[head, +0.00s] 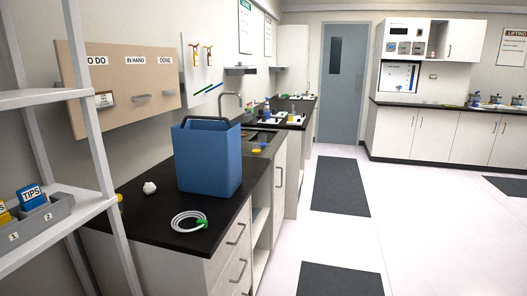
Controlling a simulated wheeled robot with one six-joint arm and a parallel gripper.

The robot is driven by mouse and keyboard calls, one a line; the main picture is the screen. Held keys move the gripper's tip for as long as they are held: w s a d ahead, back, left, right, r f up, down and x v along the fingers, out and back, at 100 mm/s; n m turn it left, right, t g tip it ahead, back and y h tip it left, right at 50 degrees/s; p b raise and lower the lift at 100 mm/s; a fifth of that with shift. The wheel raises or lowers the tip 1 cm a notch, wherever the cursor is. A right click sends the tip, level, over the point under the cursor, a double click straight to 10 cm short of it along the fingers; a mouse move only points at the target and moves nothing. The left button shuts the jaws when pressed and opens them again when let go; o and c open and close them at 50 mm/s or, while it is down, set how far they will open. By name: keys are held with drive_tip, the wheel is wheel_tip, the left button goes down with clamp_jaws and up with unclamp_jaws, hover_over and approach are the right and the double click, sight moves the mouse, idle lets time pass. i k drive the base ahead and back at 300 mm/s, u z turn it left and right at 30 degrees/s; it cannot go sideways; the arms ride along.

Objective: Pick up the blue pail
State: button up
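A blue pail (207,158) stands upright on the black counter (140,212) in the head view, left of the middle. It is tall and box-shaped, with a dark handle (206,119) raised over its top. My gripper is not in view.
A coiled clear tube with a green end (188,222) lies in front of the pail, and a crumpled white thing (150,187) lies to its left. A sink tap (229,97) stands behind it. A grey shelf rack (95,140) is at the left. The floor (400,215) at the right is clear.

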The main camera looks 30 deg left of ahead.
sight(208, 154)
drive_tip(key=u, duration=0.05)
drive_tip(key=i, duration=1.8)
drive_tip(key=u, duration=1.2)
drive_tip(key=i, duration=1.25)
drive_tip(key=u, duration=1)
drive_tip(key=i, duration=0.2)
drive_tip(key=u, duration=0.15)
